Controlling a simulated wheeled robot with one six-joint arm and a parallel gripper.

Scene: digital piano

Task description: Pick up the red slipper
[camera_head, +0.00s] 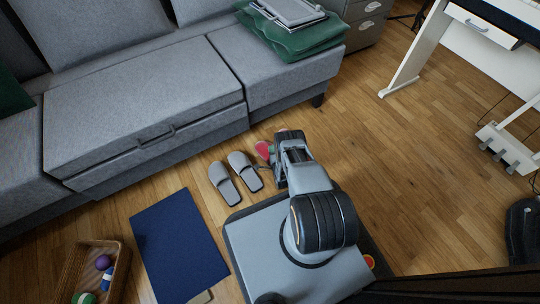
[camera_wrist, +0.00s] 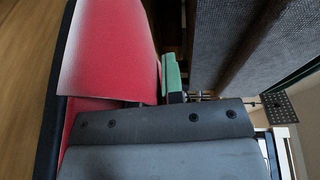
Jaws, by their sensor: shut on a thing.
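The red slipper (camera_head: 263,149) shows in the head view just left of the end of my arm, in front of the sofa. My gripper (camera_head: 275,151) is at it, and the arm hides part of the slipper. In the wrist view the red slipper (camera_wrist: 108,48) fills the upper left, close to the camera, with a dark sole edge along its left side. In that view my gripper (camera_wrist: 172,78) is shut on the slipper; a green finger part shows at its right side. I cannot tell whether the slipper is clear of the floor.
Two grey slippers (camera_head: 225,182) lie on the wooden floor left of my arm. A grey sofa (camera_head: 140,105) stands behind. A blue mat (camera_head: 178,248) and a wicker basket (camera_head: 122,275) with balls are at lower left. Floor right of my arm is clear up to the white piano (camera_head: 410,60).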

